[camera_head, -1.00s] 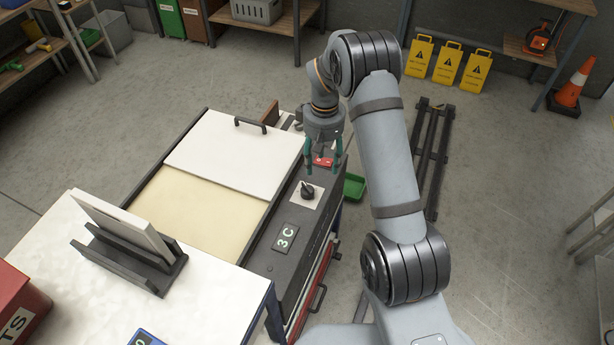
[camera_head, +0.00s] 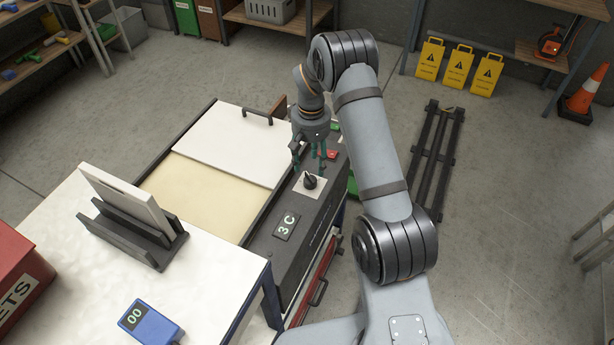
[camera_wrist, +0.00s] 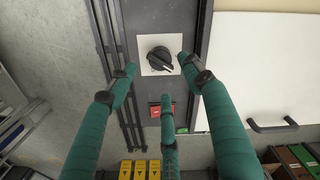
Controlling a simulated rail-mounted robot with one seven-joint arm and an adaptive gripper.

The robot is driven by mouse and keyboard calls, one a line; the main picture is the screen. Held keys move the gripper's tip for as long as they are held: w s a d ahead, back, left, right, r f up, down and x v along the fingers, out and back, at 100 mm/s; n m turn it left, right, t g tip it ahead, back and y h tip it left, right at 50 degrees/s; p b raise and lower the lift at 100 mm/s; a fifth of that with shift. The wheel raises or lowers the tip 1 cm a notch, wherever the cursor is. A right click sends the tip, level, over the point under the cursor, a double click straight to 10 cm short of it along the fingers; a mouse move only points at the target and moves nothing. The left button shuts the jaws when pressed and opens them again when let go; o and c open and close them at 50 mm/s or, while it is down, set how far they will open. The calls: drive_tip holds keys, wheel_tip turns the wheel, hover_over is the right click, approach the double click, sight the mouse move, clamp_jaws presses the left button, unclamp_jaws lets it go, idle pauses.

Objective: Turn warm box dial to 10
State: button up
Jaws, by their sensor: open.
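The warm box (camera_head: 165,205) has a sliding white lid (camera_head: 222,150) and a dark control panel along its right side. The black dial (camera_head: 310,182) sits on a white square plate on that panel. In the wrist view the dial (camera_wrist: 159,60) is near the top middle, its bar slanting toward lower right. A display (camera_head: 286,226) nearer the front reads "3 C". My gripper (camera_head: 311,163) is above the panel, just behind the dial. Its green fingers (camera_wrist: 157,75) are spread, empty and apart from the dial, with the third finger below it in the wrist view.
A red button (camera_head: 330,154) and a green one are beyond the dial. A blue device (camera_head: 150,322) reading "00" and a dark rack (camera_head: 132,230) stand on the white table at front left. The lid has a raised dark handle (camera_head: 257,116).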

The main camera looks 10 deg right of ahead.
sight(310, 177)
wheel_tip(310, 177, down, 7)
drive_tip(key=shift+f+p, duration=0.2)
drive_tip(key=shift+p, duration=0.55)
drive_tip(key=shift+c, duration=0.9)
drive_tip(key=c, duration=0.9)
drive_tip(key=m+b, duration=0.2)
drive_tip(key=b, duration=0.1)
drive_tip(key=shift+a+f+b, duration=0.1)
drive_tip(key=shift+f+b, duration=0.2)
drive_tip(key=shift+f, duration=0.1)
drive_tip(key=shift+c, duration=0.2)
drive_tip(key=shift+r+m+b, duration=0.1)
drive_tip(key=shift+m+b, duration=1)
drive_tip(key=shift+b, duration=0.05)
drive_tip(key=shift+r+m, duration=0.35)
drive_tip(key=shift+m, duration=0.15)
drive_tip(key=o, duration=1.1)
